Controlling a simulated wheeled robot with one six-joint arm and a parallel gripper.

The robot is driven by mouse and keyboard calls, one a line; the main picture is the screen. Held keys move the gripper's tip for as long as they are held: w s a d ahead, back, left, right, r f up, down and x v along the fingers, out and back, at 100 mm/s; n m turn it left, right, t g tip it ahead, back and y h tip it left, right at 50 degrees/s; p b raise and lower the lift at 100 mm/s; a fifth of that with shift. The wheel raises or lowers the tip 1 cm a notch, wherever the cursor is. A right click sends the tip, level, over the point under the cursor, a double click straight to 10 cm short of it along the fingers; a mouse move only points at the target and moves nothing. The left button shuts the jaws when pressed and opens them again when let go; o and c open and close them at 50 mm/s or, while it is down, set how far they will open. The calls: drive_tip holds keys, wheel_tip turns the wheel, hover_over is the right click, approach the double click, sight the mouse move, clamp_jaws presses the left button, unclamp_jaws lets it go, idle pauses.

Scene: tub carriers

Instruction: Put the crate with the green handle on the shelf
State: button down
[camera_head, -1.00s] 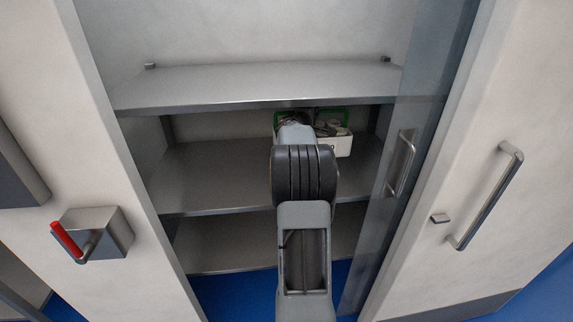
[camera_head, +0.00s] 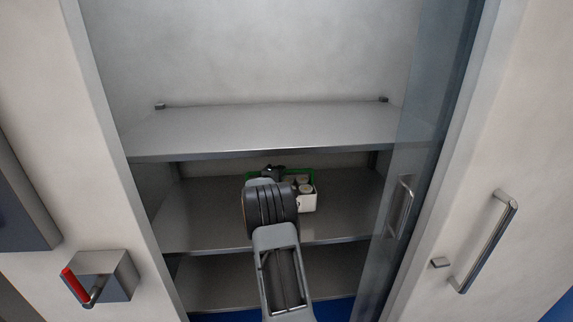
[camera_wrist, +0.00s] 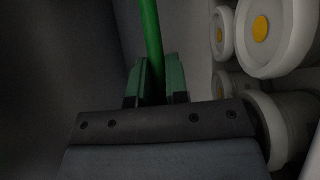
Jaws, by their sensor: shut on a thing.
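My gripper (camera_wrist: 157,78) is shut on the green handle (camera_wrist: 151,35) in the wrist view. In the head view my arm hides the left part of the crate. White containers with yellow-centred lids (camera_wrist: 262,28) sit in the crate.
The upper shelf (camera_head: 270,130) is empty and close above the crate. A lower shelf (camera_head: 215,283) is below. A glass door (camera_head: 420,130) stands open at the right. A red-handled latch (camera_head: 100,277) is at the left. The middle shelf is bare left of the crate.

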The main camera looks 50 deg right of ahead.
drive_tip(key=shift+w+a+f, duration=0.1)
drive_tip(key=shift+w+a, duration=0.1)
drive_tip(key=shift+w, duration=0.1)
drive_tip(key=f, duration=0.1)
drive_tip(key=f+p, duration=0.1)
drive_tip(key=shift+w+a+f, duration=0.2)
drive_tip(key=shift+w+f, duration=0.05)
drive_tip(key=shift+f, duration=0.75)
drive_tip(key=c, duration=1.5)
unclamp_jaws()
drive_tip(key=shift+s+f, duration=0.1)
drive_tip(key=shift+f, duration=0.1)
drive_tip(key=o, duration=0.4)
drive_tip(key=shift+r, duration=0.15)
